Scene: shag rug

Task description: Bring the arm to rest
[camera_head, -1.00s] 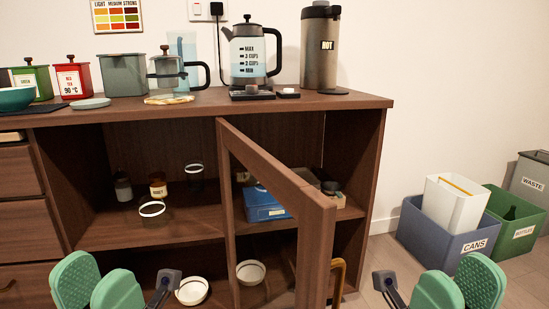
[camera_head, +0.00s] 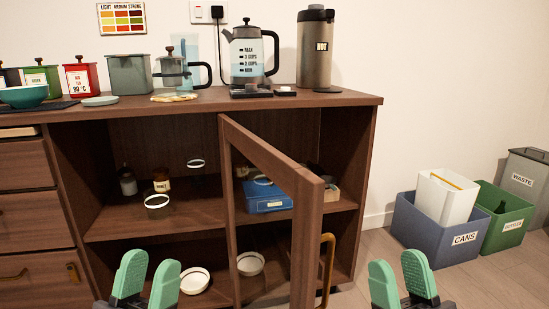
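My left gripper (camera_head: 150,265) is at the bottom left, in front of the cabinet. Its two green fingers point up and stand apart with nothing between them. My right gripper (camera_head: 397,266) is at the bottom right, over the floor to the right of the cabinet. Its green fingers are also apart and empty. Both grippers are cut off by the lower edge of the picture, and most of both arms is out of view.
A dark wood cabinet (camera_head: 340,97) stands ahead. Its framed door (camera_head: 308,225) is swung open towards me, between my grippers. Jars, a blue box (camera_head: 268,197) and white-rimmed bowls sit inside. Blue (camera_head: 437,233) and green (camera_head: 510,228) bins stand right.

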